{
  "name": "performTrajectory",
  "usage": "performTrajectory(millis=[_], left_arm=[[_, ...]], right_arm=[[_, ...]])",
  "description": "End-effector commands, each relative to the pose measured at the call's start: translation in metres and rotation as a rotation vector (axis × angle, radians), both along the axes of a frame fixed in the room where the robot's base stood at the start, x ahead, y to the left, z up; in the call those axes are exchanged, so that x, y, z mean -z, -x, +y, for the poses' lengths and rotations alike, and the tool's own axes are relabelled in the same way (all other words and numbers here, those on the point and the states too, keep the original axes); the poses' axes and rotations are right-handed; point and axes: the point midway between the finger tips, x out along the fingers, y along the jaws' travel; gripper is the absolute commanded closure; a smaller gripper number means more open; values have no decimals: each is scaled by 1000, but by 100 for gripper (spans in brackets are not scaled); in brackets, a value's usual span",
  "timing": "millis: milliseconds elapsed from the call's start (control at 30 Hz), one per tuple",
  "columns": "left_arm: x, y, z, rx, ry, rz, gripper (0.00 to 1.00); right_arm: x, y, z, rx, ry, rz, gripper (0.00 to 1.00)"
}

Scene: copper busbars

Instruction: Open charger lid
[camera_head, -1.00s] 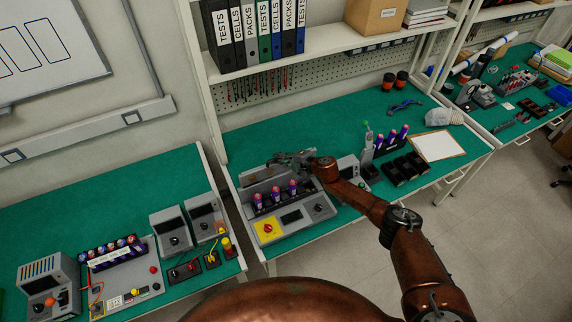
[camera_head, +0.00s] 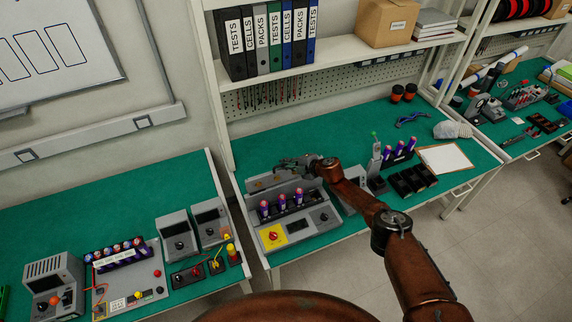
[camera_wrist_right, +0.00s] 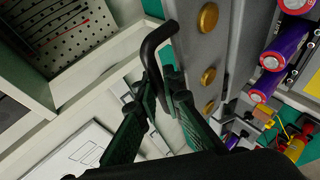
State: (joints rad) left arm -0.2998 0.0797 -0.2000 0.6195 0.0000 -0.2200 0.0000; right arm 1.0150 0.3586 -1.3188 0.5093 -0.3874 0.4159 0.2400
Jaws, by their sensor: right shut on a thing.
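The grey charger (camera_head: 319,227) stands on the green bench, with a yellow panel and red knob at its front left. Several purple cells (camera_head: 282,202) stand in its row; some also show in the right wrist view (camera_wrist_right: 286,43). Its grey lid (camera_head: 262,184) is raised behind the cells. In the wrist view, brass contacts show on the lid (camera_wrist_right: 207,47). My right gripper (camera_head: 287,163) is at the lid's top edge. In the wrist view, its fingers (camera_wrist_right: 170,83) are shut on the black lid handle (camera_wrist_right: 150,46). My left gripper is not in view.
A grey device (camera_head: 350,194) stands right of the charger, partly behind my right arm. Black trays (camera_head: 411,181) and a clipboard (camera_head: 445,158) lie farther right. A shelf with binders (camera_head: 268,42) hangs above.

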Motion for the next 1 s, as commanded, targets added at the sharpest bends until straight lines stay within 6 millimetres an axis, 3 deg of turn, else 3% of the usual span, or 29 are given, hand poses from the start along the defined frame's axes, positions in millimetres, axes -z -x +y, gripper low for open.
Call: performTrajectory(millis=[300, 700, 1000], left_arm=[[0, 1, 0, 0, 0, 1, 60], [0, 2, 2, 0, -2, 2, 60], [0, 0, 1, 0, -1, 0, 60]], right_arm=[[-1, 0, 0, -1, -1, -1, 73], [-1, 2, -5, 3, 1, 0, 73], [-16, 19, -23, 0, 1, -1, 73]])
